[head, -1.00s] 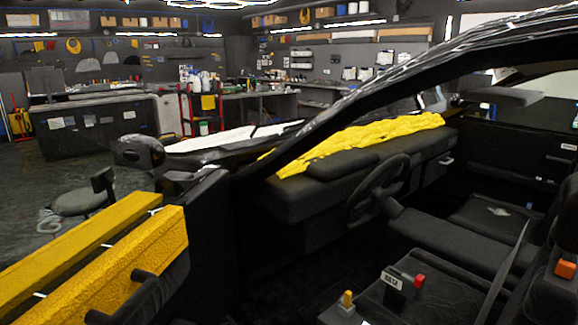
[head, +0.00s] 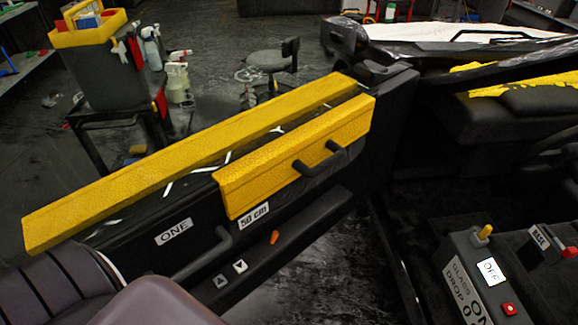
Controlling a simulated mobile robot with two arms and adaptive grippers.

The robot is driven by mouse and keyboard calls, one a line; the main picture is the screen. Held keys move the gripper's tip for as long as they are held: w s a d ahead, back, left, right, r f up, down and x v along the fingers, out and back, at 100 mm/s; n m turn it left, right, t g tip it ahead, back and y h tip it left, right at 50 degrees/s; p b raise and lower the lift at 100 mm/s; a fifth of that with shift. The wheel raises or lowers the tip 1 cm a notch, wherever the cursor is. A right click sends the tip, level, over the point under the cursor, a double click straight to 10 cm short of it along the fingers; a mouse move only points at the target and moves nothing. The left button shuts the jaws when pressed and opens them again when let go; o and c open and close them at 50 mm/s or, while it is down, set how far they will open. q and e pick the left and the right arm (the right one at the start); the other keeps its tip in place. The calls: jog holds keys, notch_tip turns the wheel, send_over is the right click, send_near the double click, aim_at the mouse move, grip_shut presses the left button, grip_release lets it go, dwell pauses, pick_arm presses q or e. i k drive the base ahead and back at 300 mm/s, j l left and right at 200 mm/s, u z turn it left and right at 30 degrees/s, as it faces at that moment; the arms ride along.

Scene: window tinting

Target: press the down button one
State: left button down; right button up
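The open car door (head: 130,259) carries a label reading ONE (head: 174,232). The down button (head: 240,266) has an arrow pointing down and is the right one of the pair. The up button (head: 221,281) is just left of it. An orange switch (head: 274,237) is farther right along the ledge. Neither of my grippers is in view, so nothing shows touching the buttons.
Yellow padding (head: 190,160) covers the door top, with a black handle (head: 320,160) on the inner pad. A cart (head: 100,85) and stool (head: 270,63) are beyond the door.

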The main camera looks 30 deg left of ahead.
aim_at(219, 281)
jog(key=k+j+u, duration=0.3)
jog(key=k+j, duration=0.8)
jog(key=j, duration=0.1)
